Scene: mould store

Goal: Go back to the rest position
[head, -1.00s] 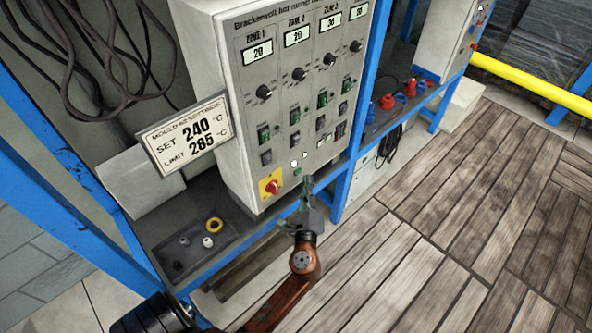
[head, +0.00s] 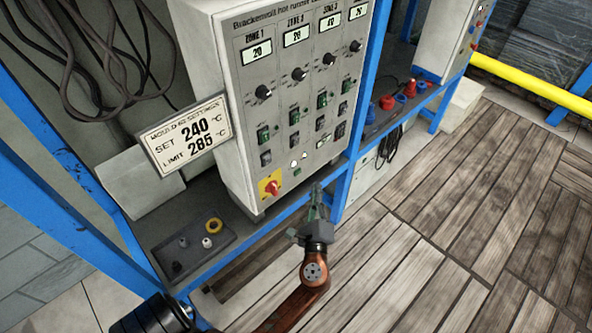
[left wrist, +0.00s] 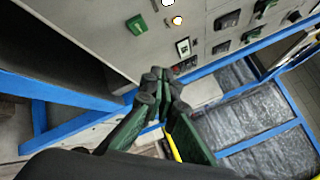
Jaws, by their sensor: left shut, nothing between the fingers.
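My left gripper (head: 316,203) is shut and empty. In the head view it is in front of the lower right corner of the grey control cabinet (head: 222,100), apart from it as far as I can tell. In the left wrist view its green and black fingers (left wrist: 160,86) meet at the tips, with the cabinet's switches beyond them. My left arm comes in from the bottom of the head view. My right gripper is not in view.
The cabinet stands on a blue-framed shelf (head: 345,190). A settings card (head: 187,138) sticks out on its left. A dark tray (head: 197,243) with small rings lies on the shelf. Red and blue fittings (head: 387,102) sit farther right. The plank floor (head: 440,240) on the right is clear.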

